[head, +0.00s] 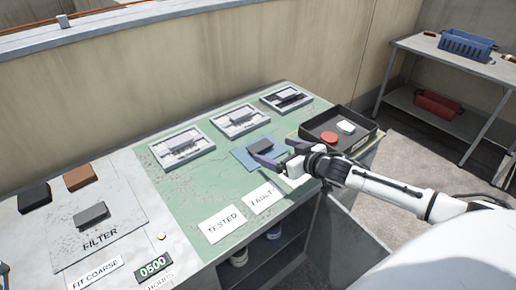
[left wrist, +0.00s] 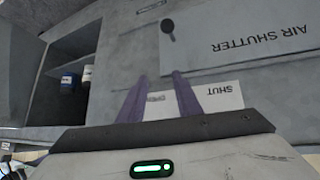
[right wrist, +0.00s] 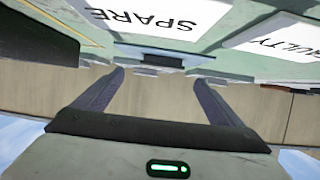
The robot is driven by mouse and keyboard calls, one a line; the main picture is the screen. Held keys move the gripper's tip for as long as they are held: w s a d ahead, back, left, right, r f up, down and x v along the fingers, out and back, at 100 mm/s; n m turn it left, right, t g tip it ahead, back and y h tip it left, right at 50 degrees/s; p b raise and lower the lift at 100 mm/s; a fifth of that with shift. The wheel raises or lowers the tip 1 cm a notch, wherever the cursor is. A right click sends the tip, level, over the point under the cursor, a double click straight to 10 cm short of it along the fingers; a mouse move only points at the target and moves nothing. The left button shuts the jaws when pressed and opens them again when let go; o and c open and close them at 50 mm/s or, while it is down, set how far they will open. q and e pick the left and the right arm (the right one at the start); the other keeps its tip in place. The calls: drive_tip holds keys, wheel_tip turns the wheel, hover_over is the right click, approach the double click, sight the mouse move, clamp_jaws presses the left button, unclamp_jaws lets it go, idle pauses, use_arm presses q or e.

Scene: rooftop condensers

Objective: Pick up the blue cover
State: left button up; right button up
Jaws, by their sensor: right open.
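The blue cover (head: 243,156) is a flat blue square with a dark grey raised block on top. It lies on the green bench top in front of the framed panels. My right gripper (head: 270,153) is open and close to the cover's right side in the head view, its fingers overlapping part of it. In the right wrist view, the cover (right wrist: 150,56) shows edge-on beyond the open fingers (right wrist: 157,95), with nothing held. In the left wrist view, my left gripper (left wrist: 158,95) has its fingers apart and empty, over a panel marked AIR SHUTTER and a SHUT label.
Three grey framed panels (head: 182,148) line the back of the bench. A black tray (head: 357,140) with a red and a white piece stands right of the gripper. TESTED (head: 222,224) and FAULTY labels lie in front. A grey FILTER panel (head: 120,215) is at left.

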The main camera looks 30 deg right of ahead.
sight(260, 146)
drive_tip(key=shift+a+b+x, duration=0.2)
drive_tip(key=shift+b+x, duration=0.15)
drive_tip(key=shift+x, duration=3.25)
drive_tip(key=shift+s, duration=0.1)
drive_tip(key=c, duration=1.2)
